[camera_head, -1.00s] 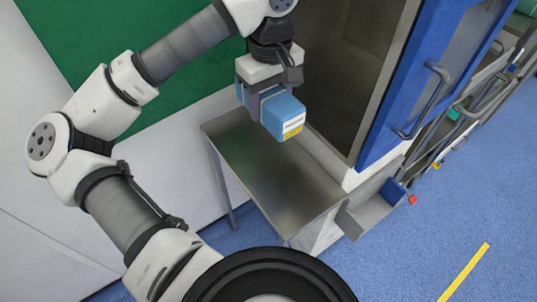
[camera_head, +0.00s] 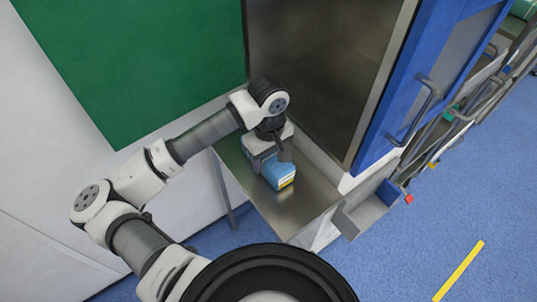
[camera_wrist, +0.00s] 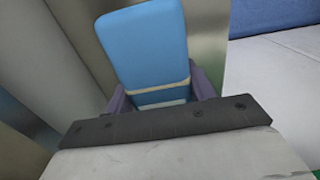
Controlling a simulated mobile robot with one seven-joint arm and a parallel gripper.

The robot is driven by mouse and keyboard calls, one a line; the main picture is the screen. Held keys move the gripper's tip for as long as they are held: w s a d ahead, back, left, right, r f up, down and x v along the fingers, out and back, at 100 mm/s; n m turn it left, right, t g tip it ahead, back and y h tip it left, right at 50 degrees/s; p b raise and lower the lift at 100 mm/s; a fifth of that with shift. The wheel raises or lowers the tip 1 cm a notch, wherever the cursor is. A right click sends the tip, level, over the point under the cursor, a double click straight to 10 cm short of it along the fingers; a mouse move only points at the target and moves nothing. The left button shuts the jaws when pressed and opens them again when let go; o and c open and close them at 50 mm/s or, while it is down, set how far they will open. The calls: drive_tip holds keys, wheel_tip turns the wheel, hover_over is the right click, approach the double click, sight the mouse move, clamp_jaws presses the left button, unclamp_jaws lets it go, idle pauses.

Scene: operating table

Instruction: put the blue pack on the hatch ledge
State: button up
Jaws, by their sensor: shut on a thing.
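The blue pack (camera_head: 279,172) is a small blue box with a white and yellow label on its end. My gripper (camera_head: 266,164) is shut on it from above. In the wrist view the blue pack (camera_wrist: 145,45) sits between the two purple fingers of my gripper (camera_wrist: 160,92), with a pale band across it. The hatch ledge (camera_head: 300,208) is a metal shelf below the open hatch. The pack is over the ledge and low, close to its surface. I cannot tell whether it touches the metal.
The dark hatch opening (camera_head: 325,70) is behind the ledge, with a blue door (camera_head: 425,85) swung open at right. A grey bin (camera_head: 368,212) hangs at the ledge's right end. A green panel (camera_head: 135,60) covers the left wall. The front of the ledge is clear.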

drive_tip(key=shift+f+b, duration=0.2)
drive_tip(key=shift+b, duration=0.2)
drive_tip(key=o, duration=1.2)
drive_tip(key=shift+o, duration=0.2)
drive_tip(key=shift+r, duration=0.15)
drive_tip(key=shift+r+p, duration=0.2)
drive_tip(key=shift+p, duration=0.3)
wheel_tip(320, 180, up, 12)
drive_tip(key=shift+f+b, duration=0.15)
drive_tip(key=shift+b, duration=1)
